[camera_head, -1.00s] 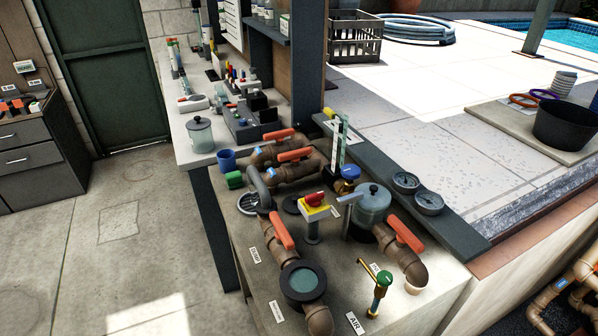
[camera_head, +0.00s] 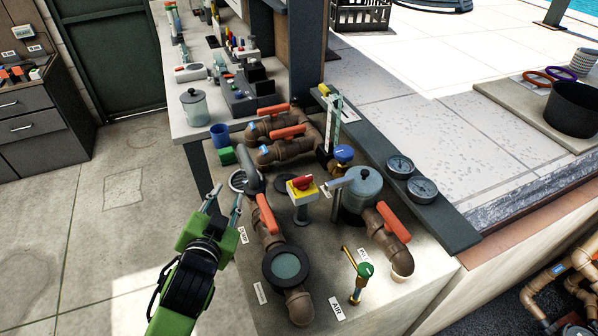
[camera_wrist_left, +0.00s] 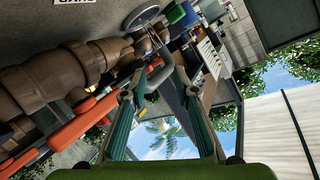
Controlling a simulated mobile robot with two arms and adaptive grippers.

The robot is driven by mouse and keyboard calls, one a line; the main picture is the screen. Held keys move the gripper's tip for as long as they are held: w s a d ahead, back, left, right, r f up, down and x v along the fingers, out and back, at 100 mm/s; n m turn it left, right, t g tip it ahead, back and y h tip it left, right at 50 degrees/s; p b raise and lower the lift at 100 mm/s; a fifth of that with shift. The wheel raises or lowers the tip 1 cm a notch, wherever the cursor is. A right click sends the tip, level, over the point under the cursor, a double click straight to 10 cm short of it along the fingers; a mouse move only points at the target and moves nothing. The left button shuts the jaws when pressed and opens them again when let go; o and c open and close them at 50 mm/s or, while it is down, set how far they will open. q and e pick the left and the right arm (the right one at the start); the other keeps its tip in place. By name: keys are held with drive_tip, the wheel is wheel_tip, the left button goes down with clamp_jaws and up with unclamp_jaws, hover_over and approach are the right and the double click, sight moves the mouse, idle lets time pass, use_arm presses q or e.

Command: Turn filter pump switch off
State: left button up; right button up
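The filter pump switch is a red rotary knob (camera_head: 303,183) on a yellow plate, on a grey post near the middle of the pump bench in the head view. My left gripper (camera_head: 223,202) is at the bench's left edge, left of the switch and apart from it, with the orange-handled valve (camera_head: 266,213) between them. Its two fingers are spread and empty. In the left wrist view the fingers (camera_wrist_left: 158,85) also stand apart with nothing between them. The switch cannot be made out in the wrist view. My right gripper is not in view.
Brown pipes and a filter pot (camera_head: 362,190) crowd the bench. A brass valve with a green knob (camera_head: 365,270) stands in front. Two gauges (camera_head: 411,176) sit at the right. A blue cup (camera_head: 220,135) and green block (camera_head: 226,155) are behind. Floor at left is clear.

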use_arm(q)
drive_tip(key=w+d+r+m+t+h, duration=0.35)
drive_tip(key=d+r+m, duration=0.2)
drive_tip(key=r, duration=0.55)
drive_tip(key=w+d+r+m+t+h, duration=0.2)
drive_tip(key=d+r+m+h, duration=0.35)
drive_tip(key=r, duration=0.45)
drive_tip(key=s+d+r+m+g+h, duration=0.5)
drive_tip(key=d+m+g, duration=0.35)
drive_tip(key=m, duration=0.35)
drive_tip(key=s+d+r+m+g+h, duration=0.3)
drive_tip(key=s+d+m+g+h, duration=0.2)
drive_tip(key=d+m+g+h, duration=0.5)
drive_tip(key=m+y, duration=1)
drive_tip(key=y, duration=1.1)
approach(302, 177)
drive_tip(key=p+x, duration=0.5)
drive_tip(key=x, duration=0.2)
drive_tip(key=shift+s, duration=0.1)
drive_tip(key=shift+d+f, duration=0.25)
drive_tip(key=shift+f, duration=0.45)
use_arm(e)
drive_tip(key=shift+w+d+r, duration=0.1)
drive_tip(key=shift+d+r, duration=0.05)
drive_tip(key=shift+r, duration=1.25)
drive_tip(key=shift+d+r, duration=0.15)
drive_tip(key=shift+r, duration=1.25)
